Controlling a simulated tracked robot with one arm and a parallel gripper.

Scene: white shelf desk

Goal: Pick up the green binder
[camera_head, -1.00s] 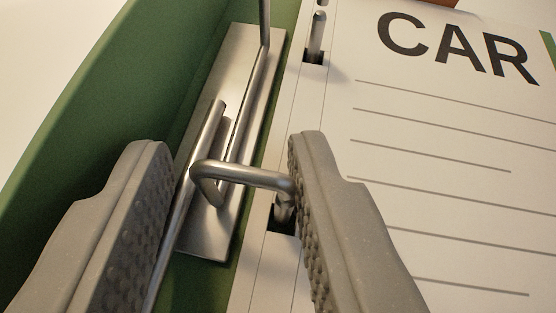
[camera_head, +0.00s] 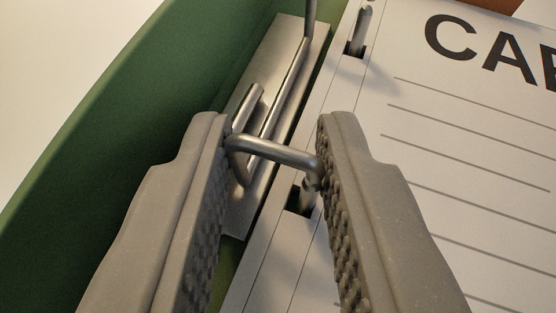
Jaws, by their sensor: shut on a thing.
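The green binder (camera_head: 85,130) lies open and fills the left of the view, with its dark green spine side running diagonally. Inside it is a metal ring mechanism (camera_head: 250,205) with a bent metal ring (camera_head: 272,149) and a lever. My gripper (camera_head: 272,130) is over the mechanism, its two grey textured fingers on either side of the lower ring. The fingers are shut on this ring, one at each end of it. The ring passes through a hole in the white paper. The rest of the binder is out of view.
White lined paper (camera_head: 465,150) with large black letters fills the right side, under the right finger. A second ring post (camera_head: 360,35) stands through the paper's upper hole. A brown-orange thing (camera_head: 490,5) shows at the top right edge. A pale surface (camera_head: 60,60) lies beyond the binder at the upper left.

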